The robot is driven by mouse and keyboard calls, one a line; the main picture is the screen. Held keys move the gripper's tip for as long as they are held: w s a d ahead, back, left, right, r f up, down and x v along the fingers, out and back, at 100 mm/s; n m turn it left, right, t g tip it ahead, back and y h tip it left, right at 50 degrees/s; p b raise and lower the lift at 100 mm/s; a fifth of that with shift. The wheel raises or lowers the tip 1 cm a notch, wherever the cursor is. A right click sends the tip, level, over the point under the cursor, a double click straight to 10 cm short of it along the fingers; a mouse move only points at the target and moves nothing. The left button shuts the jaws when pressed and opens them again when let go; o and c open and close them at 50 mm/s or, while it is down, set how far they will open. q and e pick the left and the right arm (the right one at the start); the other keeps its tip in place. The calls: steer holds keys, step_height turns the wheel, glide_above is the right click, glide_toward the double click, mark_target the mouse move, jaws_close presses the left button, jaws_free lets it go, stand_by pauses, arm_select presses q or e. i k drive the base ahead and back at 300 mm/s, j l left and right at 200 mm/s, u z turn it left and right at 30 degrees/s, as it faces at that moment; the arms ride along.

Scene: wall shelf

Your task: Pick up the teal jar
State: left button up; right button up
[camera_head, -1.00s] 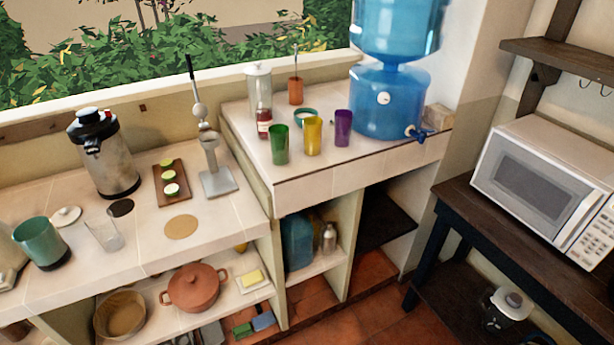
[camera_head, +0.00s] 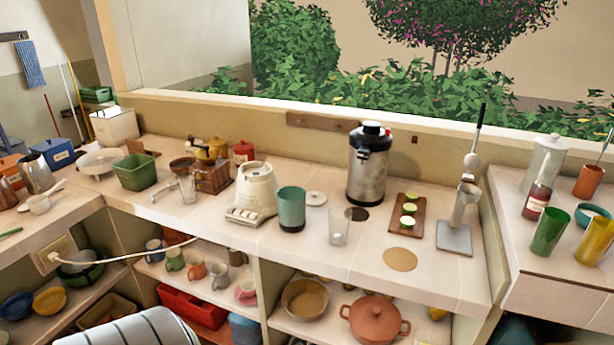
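The teal jar (camera_head: 291,208) stands upright on the tiled counter in the middle of the camera_head view. It has a dark base. It is just right of a cream appliance base (camera_head: 257,190) and left of a clear glass (camera_head: 338,228). A small white lid-like disc (camera_head: 316,198) lies behind it to the right. Neither of my grippers is in view.
A steel flask (camera_head: 367,172), a board with lime halves (camera_head: 407,217) and a lever press (camera_head: 456,230) stand to the right. A green bin (camera_head: 136,172) stands to the left. The counter's front strip (camera_head: 300,248) before the jar is clear.

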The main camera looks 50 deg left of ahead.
mark_target(292, 210)
steer(key=u, duration=1.65)
